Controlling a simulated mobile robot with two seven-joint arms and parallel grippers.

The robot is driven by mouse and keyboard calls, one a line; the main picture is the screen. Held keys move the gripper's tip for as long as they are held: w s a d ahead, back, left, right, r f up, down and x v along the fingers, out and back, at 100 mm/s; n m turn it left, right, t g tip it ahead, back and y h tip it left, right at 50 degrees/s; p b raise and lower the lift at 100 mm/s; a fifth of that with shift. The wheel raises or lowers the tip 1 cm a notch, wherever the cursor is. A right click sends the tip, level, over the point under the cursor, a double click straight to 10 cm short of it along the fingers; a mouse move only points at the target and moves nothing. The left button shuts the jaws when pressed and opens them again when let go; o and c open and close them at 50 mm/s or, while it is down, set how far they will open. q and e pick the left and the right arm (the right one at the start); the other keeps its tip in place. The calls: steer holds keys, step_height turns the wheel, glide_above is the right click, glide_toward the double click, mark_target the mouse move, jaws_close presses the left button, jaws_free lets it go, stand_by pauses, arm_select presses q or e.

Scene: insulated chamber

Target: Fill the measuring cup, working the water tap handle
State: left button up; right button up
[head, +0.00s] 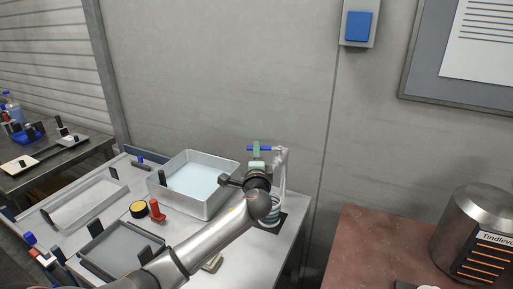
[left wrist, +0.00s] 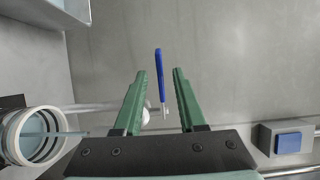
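The blue tap handle (head: 262,149) sits on top of the pale tap (head: 282,168) at the back of the bench. My left gripper (head: 256,152) is at the handle. In the left wrist view, its green fingers (left wrist: 160,85) are open, with the blue handle (left wrist: 160,73) in line with the gap and not clamped. The measuring cup (head: 270,215) stands below the tap, partly hidden by my arm. It shows as a pale ringed cup (left wrist: 33,136) in the wrist view, with a thin bluish strip across it; I cannot tell whether that is water. My right gripper is out of view.
A basin of pale blue liquid (head: 207,209) stands left of the tap. Trays, a yellow-topped round item (head: 139,209) and a red item (head: 156,211) lie on the bench. The wall is close behind the tap.

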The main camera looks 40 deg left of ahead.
arm_select(q)
steer(key=shift+x, duration=1.7)
jaws_close()
